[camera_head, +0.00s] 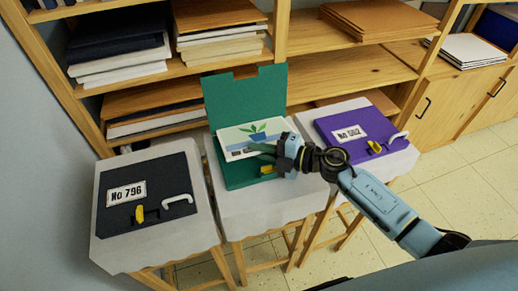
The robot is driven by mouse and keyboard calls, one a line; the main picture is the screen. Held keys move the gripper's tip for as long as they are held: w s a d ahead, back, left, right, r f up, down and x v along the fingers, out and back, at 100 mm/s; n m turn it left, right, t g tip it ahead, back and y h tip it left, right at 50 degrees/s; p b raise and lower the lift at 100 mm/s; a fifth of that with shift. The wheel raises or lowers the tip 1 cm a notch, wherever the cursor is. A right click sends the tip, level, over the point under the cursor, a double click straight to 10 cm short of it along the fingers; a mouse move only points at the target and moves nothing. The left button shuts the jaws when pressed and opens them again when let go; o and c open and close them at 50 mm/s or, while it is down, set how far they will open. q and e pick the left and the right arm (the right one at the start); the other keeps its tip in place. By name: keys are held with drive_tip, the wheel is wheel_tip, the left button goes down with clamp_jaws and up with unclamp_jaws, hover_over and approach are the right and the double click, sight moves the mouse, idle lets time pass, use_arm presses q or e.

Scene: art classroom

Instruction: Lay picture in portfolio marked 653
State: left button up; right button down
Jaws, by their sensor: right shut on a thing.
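Three portfolios lie on cloth-covered stands. The green portfolio (245,95) in the middle stands open, its lid raised at the back. No number shows on it from here. The picture (243,138), a white card with a potted green plant, is over the open green portfolio, tilted a little. I cannot tell whether it touches the inside. My right gripper (272,152) is shut on the picture's right side. The black portfolio (165,178), marked No 796, is closed at the left. The purple portfolio (375,128) is closed at the right; its label seems to read No 502. My left gripper is not in view.
Wooden shelves (345,72) with stacked boards and papers stand close behind the stands. The stands' white cloths (150,238) leave narrow gaps between them. Tiled floor (465,190) is clear at the right. A wall is close at the left.

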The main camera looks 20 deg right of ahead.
drive_tip(key=shift+s+f+g, duration=0.15)
drive_tip(key=shift+s+f, duration=0.15)
drive_tip(key=shift+f, duration=0.5)
drive_tip(key=shift+s+f+g, duration=0.15)
drive_tip(key=shift+s+f, duration=0.1)
drive_tip(key=shift+f, duration=0.5)
drive_tip(key=c, duration=1.5)
unclamp_jaws()
drive_tip(key=shift+o, duration=0.2)
drive_tip(key=shift+s+d, duration=0.1)
drive_tip(key=v, duration=0.4)
drive_tip(key=r+v, duration=0.1)
drive_tip(key=v, duration=0.3)
drive_tip(key=b+v, duration=0.1)
drive_tip(key=v, duration=0.3)
drive_tip(key=shift+d+r, duration=0.25)
drive_tip(key=shift+r, duration=0.15)
drive_tip(key=shift+d+r, duration=0.25)
